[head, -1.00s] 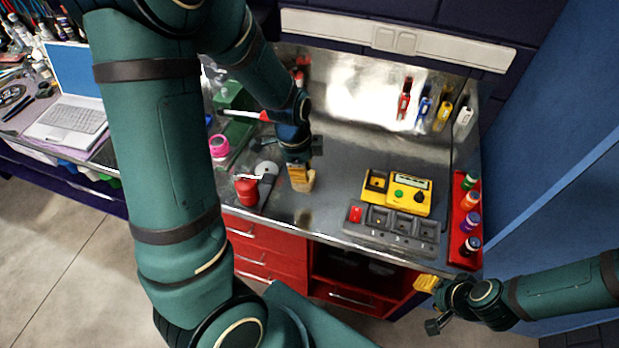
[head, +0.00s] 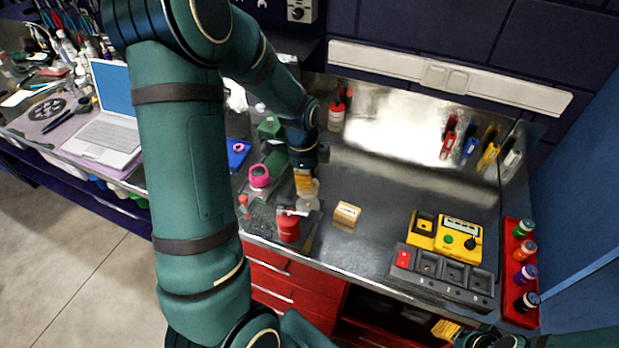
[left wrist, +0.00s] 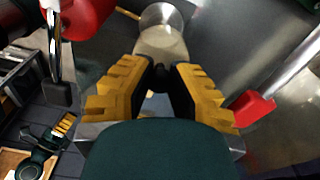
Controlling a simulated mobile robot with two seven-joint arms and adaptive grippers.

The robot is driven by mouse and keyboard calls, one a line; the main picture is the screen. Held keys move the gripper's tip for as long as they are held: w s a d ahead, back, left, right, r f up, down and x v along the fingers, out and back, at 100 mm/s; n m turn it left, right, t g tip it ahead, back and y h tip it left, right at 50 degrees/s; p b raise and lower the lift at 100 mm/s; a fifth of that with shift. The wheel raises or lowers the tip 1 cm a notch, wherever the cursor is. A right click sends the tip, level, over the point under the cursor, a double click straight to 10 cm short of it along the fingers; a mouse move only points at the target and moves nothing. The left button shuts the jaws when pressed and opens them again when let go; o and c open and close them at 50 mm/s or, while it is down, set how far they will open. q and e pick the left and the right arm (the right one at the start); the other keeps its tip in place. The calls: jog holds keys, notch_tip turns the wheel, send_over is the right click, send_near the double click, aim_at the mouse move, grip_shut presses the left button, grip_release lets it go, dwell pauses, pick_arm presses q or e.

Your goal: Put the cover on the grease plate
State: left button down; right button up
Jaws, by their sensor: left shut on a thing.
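My left gripper (head: 305,182) points down over the left part of the bench. In the left wrist view its yellow fingers (left wrist: 160,92) are closed around a small dark piece, which I take for the knob of the cover (left wrist: 160,72); the fingers hide most of it. A pale round piece (head: 308,200) lies right below the fingertips. It seems to be the grease plate, and it shows ahead of the fingers in the wrist view (left wrist: 162,42). Whether cover and plate touch, I cannot tell. My right gripper (head: 445,328) is low at the bottom edge, partly cut off.
A red pot (head: 289,228) stands just in front of the plate. A wooden block (head: 347,215) lies to the right, with bare bench around it. A pink round thing (head: 259,176) is to the left. A yellow tester (head: 445,235) and grey tray (head: 440,275) are further right.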

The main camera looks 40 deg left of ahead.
pick_arm(q)
jog(key=shift+f+b, duration=1.9)
jog(key=shift+f, duration=0.9)
jog(key=shift+f+b, duration=0.6)
jog(key=c, duration=1.3)
grip_release()
jog(key=shift+s+a+r+p, duration=0.1)
jog(key=shift+a+r+p, duration=0.1)
jog(key=shift+r+p, duration=1.65)
jog(key=shift+s+a+r+p, duration=0.15)
jog(key=shift+r+p, duration=1.05)
jog(key=shift+r, duration=1.2)
jog(key=shift+a+r+p, duration=0.1)
jog(key=shift+r+p, duration=0.85)
jog(key=shift+r, duration=0.4)
